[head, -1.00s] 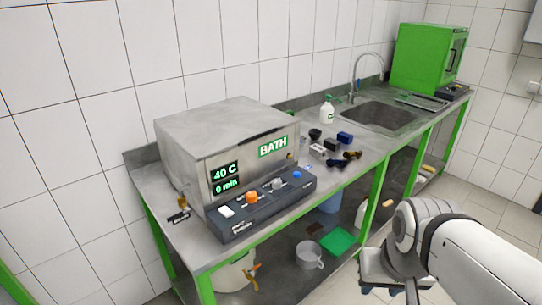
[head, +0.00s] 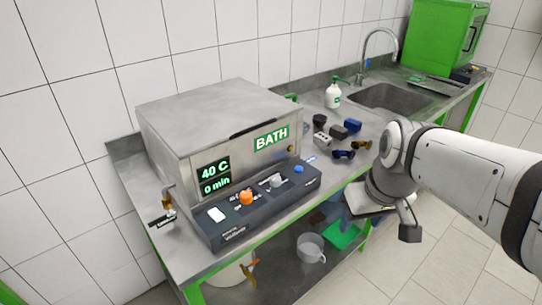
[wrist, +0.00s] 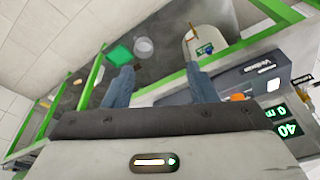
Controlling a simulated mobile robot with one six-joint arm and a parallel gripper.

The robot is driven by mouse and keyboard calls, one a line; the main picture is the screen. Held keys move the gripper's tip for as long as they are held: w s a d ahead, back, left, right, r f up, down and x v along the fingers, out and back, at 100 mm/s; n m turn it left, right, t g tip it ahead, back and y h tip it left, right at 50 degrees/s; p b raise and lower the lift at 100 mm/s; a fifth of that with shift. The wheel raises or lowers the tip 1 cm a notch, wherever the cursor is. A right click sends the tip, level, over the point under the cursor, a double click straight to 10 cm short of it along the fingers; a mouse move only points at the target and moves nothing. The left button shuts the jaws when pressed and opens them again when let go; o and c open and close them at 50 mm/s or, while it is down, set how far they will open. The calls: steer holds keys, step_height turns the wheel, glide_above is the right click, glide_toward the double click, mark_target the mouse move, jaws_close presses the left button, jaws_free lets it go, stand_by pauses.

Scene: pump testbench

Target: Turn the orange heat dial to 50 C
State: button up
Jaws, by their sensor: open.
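The orange heat dial (head: 246,197) sits on the sloped dark control panel of the grey bath (head: 205,120), between a white switch (head: 216,215) and a grey knob (head: 275,181). The bath's upper display (head: 214,170) reads 40 C and the lower one reads 0 min. In the wrist view part of the orange dial (wrist: 238,97) shows to the right of my fingers. My gripper (wrist: 160,73) is open with nothing between its two blue-grey fingers. In the head view it is right of the bath, clear of the dial, and its fingers are hard to make out.
A blue knob (head: 298,169) is at the panel's right end. Small fittings lie on the bench near a white soap bottle (head: 333,96). A sink (head: 385,97) and a green cabinet (head: 445,38) stand farther back. A pot (head: 310,248) is on the lower shelf.

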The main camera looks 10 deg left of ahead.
steer(key=w+a+f+n+y+b, duration=0.1)
steer(key=w+a+n+b, duration=0.1)
steer(key=w+a+n, duration=0.5)
steer(key=n+g+y+b, duration=0.2)
steer(key=n+b, duration=0.1)
steer(key=n, duration=0.3)
glide_toward(248, 194)
steer(key=f, duration=0.2)
steer(key=x, duration=0.6)
steer(key=shift+a+f, duration=0.2)
steer(key=shift+a, duration=0.35)
steer(key=c, duration=0.9)
steer(key=shift+d, duration=0.1)
steer(key=shift+c, duration=0.4)
